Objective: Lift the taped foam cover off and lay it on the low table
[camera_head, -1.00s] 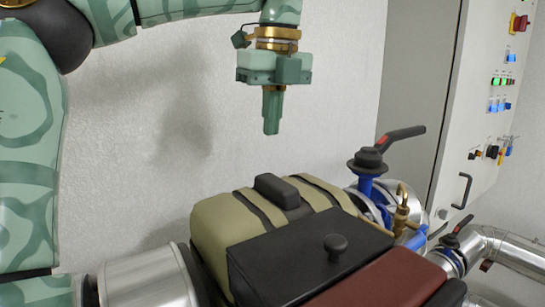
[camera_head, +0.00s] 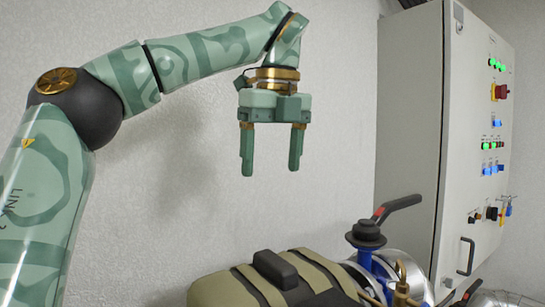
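The foam cover (camera_head: 225,290) is khaki with dark tape straps and a black raised handle (camera_head: 277,268) on top. It sits at the bottom centre of the head view, and its lower part is cut off by the frame edge. My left gripper (camera_head: 271,168) hangs above the cover, fingers pointing down and spread apart. It is open and empty, clearly apart from the handle. My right gripper is not in view. The low table is not in view.
A blue valve with a black and red lever (camera_head: 398,206) stands right of the cover, beside a brass fitting (camera_head: 401,274). A grey control cabinet (camera_head: 410,120) with lit buttons and a door handle rises at the right. The white wall behind is bare.

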